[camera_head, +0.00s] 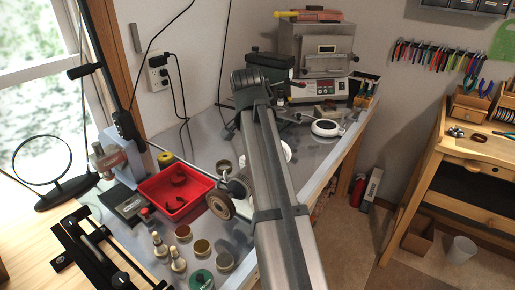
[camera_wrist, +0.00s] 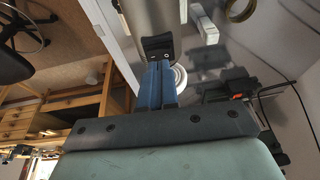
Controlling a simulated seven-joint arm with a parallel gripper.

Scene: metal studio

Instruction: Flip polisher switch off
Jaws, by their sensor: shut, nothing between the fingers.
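The polisher (camera_head: 238,187) stands on the grey bench in the head view, with a round brown wheel (camera_head: 220,205) facing the left front. My arm covers its right part, and its switch cannot be made out. In the wrist view my gripper (camera_wrist: 158,62) is shut, its two blue-grey fingers side by side with nothing held. The fingertips overlap a dark bracket with screws (camera_wrist: 157,44) on a grey rounded body (camera_wrist: 150,16); I cannot tell whether they touch, or whether this body is the polisher. The gripper cannot be made out in the head view.
A red tray (camera_head: 165,203) and several small jars and bottles stand left of the polisher. A furnace-like unit (camera_head: 318,62) and a white round dish (camera_head: 326,127) are at the back. A wooden bench (camera_head: 455,165) stands right, across open floor. Cables hang by the left wall.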

